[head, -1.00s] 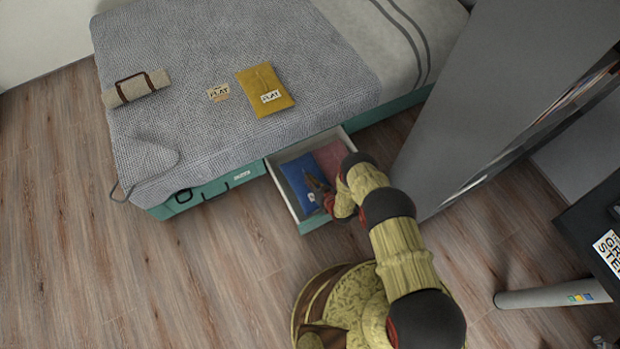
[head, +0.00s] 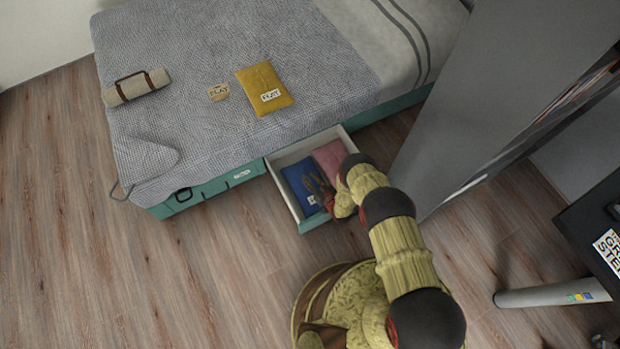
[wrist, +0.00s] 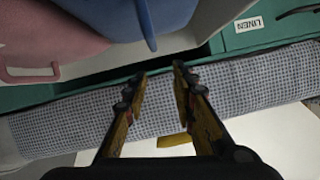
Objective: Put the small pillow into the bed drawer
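A blue pillow-like piece (head: 297,178) with a small white tag lies inside the open bed drawer (head: 285,198). It also shows at the top of the wrist view (wrist: 165,16). A pink soft piece (head: 330,155) lies beside it, towards the right of the drawer; it shows in the wrist view (wrist: 45,35) with a loop. A mustard pillow-like piece (head: 262,82) with a white tag lies on the bed. My gripper (wrist: 160,72) is open and empty between its fingers. In the head view my gripper (head: 322,190) is over the drawer's front part, partly covering the blue piece.
The bed (head: 200,140) with its grey cover lies behind the drawer. A tall grey panel (head: 470,110) stands close right of my arm. The floor (head: 190,270) at left is clear.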

